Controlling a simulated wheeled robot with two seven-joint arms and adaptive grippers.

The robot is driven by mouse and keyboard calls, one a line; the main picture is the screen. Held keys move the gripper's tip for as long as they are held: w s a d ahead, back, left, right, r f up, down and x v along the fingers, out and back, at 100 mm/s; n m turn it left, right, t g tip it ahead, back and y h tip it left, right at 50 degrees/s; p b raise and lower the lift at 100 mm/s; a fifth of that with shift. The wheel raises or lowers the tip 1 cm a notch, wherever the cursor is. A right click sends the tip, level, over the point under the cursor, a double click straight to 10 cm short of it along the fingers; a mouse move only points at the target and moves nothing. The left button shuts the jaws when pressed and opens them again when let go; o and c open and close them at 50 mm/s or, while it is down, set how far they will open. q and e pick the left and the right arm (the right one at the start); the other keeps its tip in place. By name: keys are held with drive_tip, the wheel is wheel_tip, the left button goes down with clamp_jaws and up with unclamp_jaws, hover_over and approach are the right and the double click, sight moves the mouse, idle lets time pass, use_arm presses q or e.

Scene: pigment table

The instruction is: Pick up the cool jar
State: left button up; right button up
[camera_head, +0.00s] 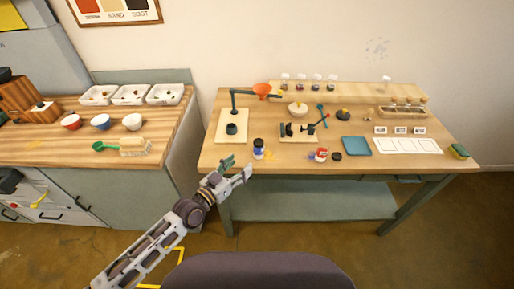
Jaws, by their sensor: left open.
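A red and white jar (321,154) stands farther right along the same front edge. My left gripper (239,168) is open and empty at the table's front left edge, just left of and nearer than the blue jar, apart from it. My right gripper is out of view.
A clamp-like device on a board (298,138) and a blue square tile (356,146) are to the right. A wooden counter (60,150) stands at left, with a gap between.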

sight(257, 146)
use_arm(q)
drive_tip(key=shift+m, duration=0.4)
drive_tip(key=x, duration=0.4)
drive_tip(key=r+x, duration=0.1)
drive_tip(key=x, duration=0.2)
drive_tip(key=shift+w, duration=0.1)
drive_tip(key=shift+w+d, duration=0.25)
drive_tip(key=shift+w, duration=0.2)
drive_tip(key=shift+w+d, duration=0.1)
drive_tip(key=shift+w, duration=0.05)
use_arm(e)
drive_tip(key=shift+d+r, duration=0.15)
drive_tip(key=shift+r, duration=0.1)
use_arm(q)
drive_tip(key=shift+w, duration=0.1)
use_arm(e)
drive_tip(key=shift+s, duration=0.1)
